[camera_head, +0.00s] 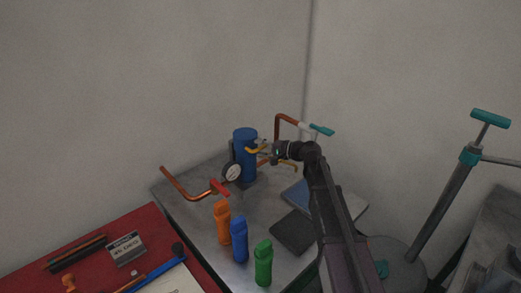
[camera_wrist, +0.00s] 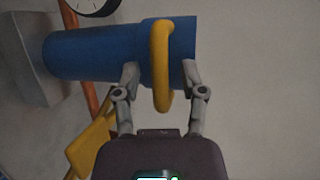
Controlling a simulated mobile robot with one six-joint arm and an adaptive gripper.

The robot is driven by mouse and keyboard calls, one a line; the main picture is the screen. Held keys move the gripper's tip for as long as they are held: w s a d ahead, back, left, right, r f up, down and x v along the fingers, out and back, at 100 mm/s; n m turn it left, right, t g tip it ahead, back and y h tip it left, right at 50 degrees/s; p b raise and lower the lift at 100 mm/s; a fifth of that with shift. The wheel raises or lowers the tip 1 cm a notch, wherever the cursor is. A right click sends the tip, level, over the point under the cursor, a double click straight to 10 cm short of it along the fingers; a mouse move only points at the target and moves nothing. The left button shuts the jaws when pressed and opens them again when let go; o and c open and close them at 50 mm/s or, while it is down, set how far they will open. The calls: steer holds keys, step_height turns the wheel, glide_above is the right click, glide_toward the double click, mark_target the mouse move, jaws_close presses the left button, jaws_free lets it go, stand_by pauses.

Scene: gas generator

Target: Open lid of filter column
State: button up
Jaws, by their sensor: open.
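The filter column is a blue cylinder (camera_head: 245,155) standing upright near the back of the grey table, with a yellow handle (camera_head: 256,149) near its top. In the wrist view the blue column (camera_wrist: 95,52) lies sideways, and the yellow handle (camera_wrist: 161,65) crosses it near its right end. My gripper (camera_head: 264,151) is at the column's upper right side. In the wrist view my gripper (camera_wrist: 161,80) is open, with one finger on each side of the yellow handle. I cannot tell whether the fingers touch the column or handle.
A pressure gauge (camera_head: 232,172) and a copper pipe with a red valve handle (camera_head: 219,187) are left of the column. A pipe with a teal handle (camera_head: 321,130) is behind my arm. Orange (camera_head: 222,222), blue (camera_head: 239,240) and green (camera_head: 263,262) bottles stand in front. A dark pad (camera_head: 294,232) lies nearby.

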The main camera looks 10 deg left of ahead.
jaws_close()
steer(key=shift+a+r+p, duration=0.1)
steer(key=shift+r+p, duration=0.05)
steer(key=shift+p, duration=0.15)
